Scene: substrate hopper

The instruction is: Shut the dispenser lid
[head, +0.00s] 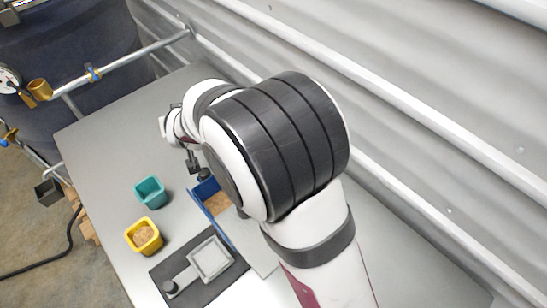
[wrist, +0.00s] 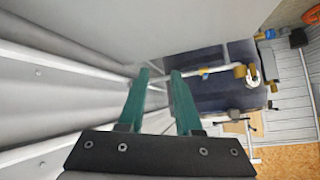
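The dispenser appears to be the blue open-topped box (head: 207,188) with brown granules inside, partly hidden behind my arm in the head view. A thin blue panel or edge (head: 212,217) runs along its left side; I cannot tell whether this is the lid. My gripper (wrist: 160,76) shows two teal fingers standing apart with nothing between them in the wrist view. In the head view my gripper (head: 190,160) is small and partly hidden, just above and behind the blue box. The dispenser does not show in the wrist view.
A teal cup (head: 151,188) and a yellow cup (head: 132,240) of granules stand left of the dispenser. The back left of the grey table (head: 110,140) is clear. A corrugated wall (head: 430,110) stands behind.

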